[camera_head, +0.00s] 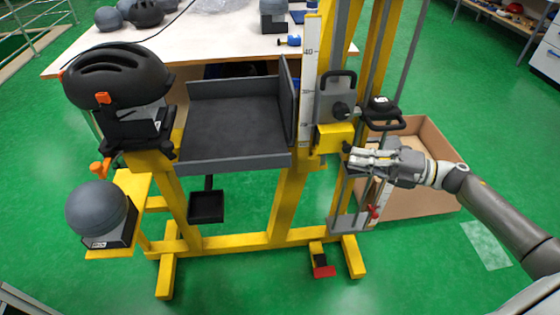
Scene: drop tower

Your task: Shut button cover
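A yellow box (334,138) is mounted on the tower's yellow frame, below a grey block with a black handle (337,95). A small dark part (347,147) shows at the box's lower right. I cannot clearly make out the button or its cover, or whether the cover is open. My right gripper (352,160) comes in from the right, with its fingers pointing left. Its fingertips are just below and right of the yellow box, near the tower's rails. I cannot tell whether they touch anything. My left gripper is out of view.
A dark tray (235,125) is on the frame's left side, beside a black helmet (117,77) on a stand. A grey ball (96,208) rests lower left. A cardboard box (420,200) stands behind my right gripper. A red pedal (323,271) is on the floor.

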